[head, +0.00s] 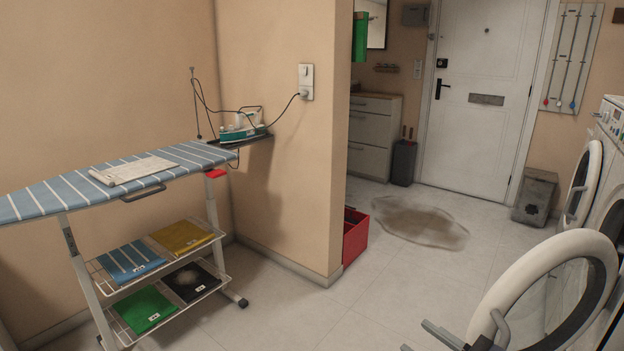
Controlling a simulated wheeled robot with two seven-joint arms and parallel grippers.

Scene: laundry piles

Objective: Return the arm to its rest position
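My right gripper (425,338) shows at the bottom edge of the head view, right of centre. Its grey fingers point left and stand apart, with nothing seen between them; most of its body is cut off by the frame. It is in front of the open round door (512,283) of the nearer washing machine. Whether it touches the door cannot be told. My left gripper and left arm are not in view.
A striped ironing board (60,190) with a folded cloth and an iron (243,127) stands at left, with folded laundry on racks below. A red crate (355,240) stands by the wall corner. A stain (420,220) marks the floor. The middle floor is clear.

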